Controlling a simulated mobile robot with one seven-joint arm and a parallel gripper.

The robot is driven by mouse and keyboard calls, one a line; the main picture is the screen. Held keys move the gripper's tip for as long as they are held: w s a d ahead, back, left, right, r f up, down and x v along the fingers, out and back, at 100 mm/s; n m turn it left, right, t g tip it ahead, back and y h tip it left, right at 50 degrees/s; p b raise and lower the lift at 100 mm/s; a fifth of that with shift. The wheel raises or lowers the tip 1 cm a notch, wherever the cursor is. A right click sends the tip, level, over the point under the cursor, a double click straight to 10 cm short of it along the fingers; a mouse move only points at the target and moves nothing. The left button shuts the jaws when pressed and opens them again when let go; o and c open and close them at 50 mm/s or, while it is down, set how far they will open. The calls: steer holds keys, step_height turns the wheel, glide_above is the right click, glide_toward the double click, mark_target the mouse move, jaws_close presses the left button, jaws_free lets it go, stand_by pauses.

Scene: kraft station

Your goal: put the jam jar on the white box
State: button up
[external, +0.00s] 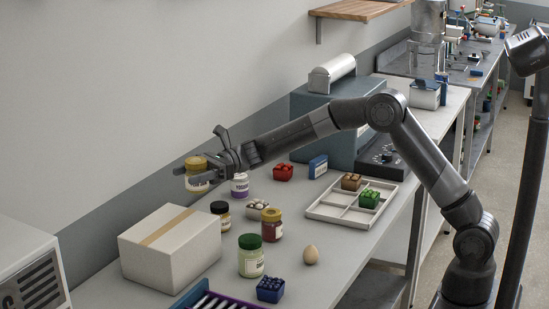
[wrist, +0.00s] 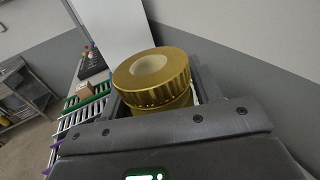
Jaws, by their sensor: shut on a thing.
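My gripper (external: 203,171) is shut on a gold-lidded jar (external: 195,164) and holds it raised, near the wall. The jar's pale label shows below the lid, but it is too small to read, so I cannot tell if this is the jam jar. In the wrist view the ridged gold lid (wrist: 153,80) sits between the fingers, and the jar body is mostly hidden. The white box (external: 170,248), closed with a tan tape strip, stands on the counter at the left, lower than the held jar and nearer the camera. Its top is bare.
Right of the box stand a dark-lidded jar (external: 221,213), a green-lidded jar (external: 250,258) and a red jar with a yellow lid (external: 271,226).

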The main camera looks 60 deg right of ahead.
steer(key=a+f, duration=0.1)
steer(key=a, duration=0.1)
steer(key=a+f, duration=0.1)
steer(key=a, duration=0.1)
steer(key=w+a+f, duration=0.1)
steer(key=shift+a+f, duration=0.25)
steer(key=shift+a, duration=0.15)
steer(key=shift+f, duration=1.95)
steer(key=shift+f, duration=0.15)
steer(key=o, duration=1.2)
steer(key=shift+o, duration=0.2)
